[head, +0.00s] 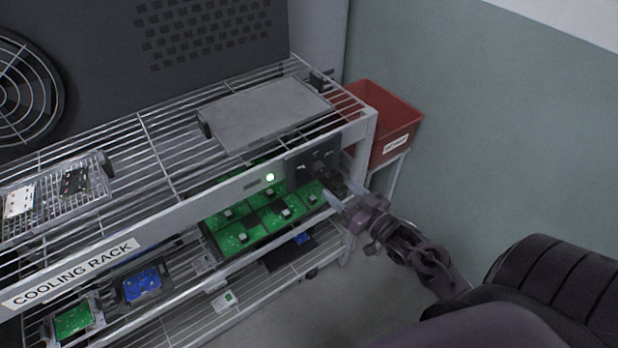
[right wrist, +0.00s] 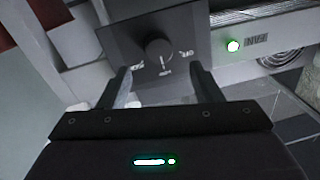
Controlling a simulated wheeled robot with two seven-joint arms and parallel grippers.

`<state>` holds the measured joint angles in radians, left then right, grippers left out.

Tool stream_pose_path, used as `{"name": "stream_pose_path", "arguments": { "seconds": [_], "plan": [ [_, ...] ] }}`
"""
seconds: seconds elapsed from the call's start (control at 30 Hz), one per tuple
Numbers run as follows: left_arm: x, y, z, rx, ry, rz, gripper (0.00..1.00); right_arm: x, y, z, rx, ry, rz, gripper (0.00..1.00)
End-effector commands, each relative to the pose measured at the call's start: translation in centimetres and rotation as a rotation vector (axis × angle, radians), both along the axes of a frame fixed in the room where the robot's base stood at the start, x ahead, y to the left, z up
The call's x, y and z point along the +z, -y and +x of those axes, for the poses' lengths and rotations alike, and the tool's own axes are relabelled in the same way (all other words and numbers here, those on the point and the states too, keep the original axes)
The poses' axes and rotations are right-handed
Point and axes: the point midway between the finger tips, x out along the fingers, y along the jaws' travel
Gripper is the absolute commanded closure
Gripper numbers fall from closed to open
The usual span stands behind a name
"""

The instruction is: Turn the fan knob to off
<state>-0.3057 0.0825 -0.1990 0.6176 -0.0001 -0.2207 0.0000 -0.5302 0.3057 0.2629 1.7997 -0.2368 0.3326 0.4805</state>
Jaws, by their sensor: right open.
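The fan knob (right wrist: 159,50) is a round dark knob on a dark control panel (right wrist: 118,38), with small white labels around it. The label on its right in the right wrist view looks like OFF. In the head view the panel (head: 303,168) sits at the right end of the rack's front rail, and the knob is too small to make out clearly. My right gripper (head: 344,193) is open just in front of the panel. In the right wrist view its fingers (right wrist: 163,80) are apart, short of the knob, with nothing between them.
A lit green lamp (right wrist: 233,46) is beside a FAN label. The wire cooling rack (head: 140,122) holds a grey flat box (head: 262,110), trays and green circuit boards (head: 240,236). A red bin (head: 385,125) stands at its right end. Open floor lies in front.

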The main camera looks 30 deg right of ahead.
Motion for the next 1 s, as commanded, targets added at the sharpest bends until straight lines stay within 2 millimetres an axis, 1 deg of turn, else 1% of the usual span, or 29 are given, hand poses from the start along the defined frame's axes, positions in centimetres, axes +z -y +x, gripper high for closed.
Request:
{"name": "stream_pose_path", "arguments": {
  "seconds": [0.03, 0.17, 0.3, 0.4, 0.53, 0.77, 0.87, 1.0],
  "plan": [
    [0.3, 0.2, 0.7, 0.000, 0.011, -0.002, 1.00, 0.2, -0.1, 0.8, 0.001, 0.003, 0.000, 0.42],
    [0.6, 0.5, 1.8, 0.000, 0.026, -0.008, 1.00, 0.2, -0.5, 3.0, 0.000, 0.002, -0.001, 0.42],
    [0.8, 0.6, 1.7, 0.000, 0.025, -0.009, 1.00, 0.1, -0.8, 5.0, -0.001, 0.001, -0.002, 0.42],
    [0.8, 0.6, 1.3, 0.000, 0.019, -0.008, 1.00, 0.1, -0.9, 5.9, -0.002, -0.001, -0.002, 0.42],
    [0.8, 0.5, 0.7, 0.000, 0.011, -0.008, 1.00, 0.0, -1.0, 6.5, -0.002, -0.002, -0.002, 0.42],
    [0.7, 0.4, 0.4, 0.000, 0.005, -0.005, 1.00, -0.1, -1.1, 6.6, -0.002, -0.003, -0.002, 0.42],
    [0.7, 0.4, 0.4, 0.000, 0.005, -0.004, 1.00, -0.1, -1.1, 6.6, -0.002, -0.003, -0.002, 0.52],
    [0.7, 0.3, 0.4, -0.001, 0.005, -0.003, 1.00, -0.1, -1.1, 6.6, -0.002, -0.003, -0.002, 0.70]
  ]
}}
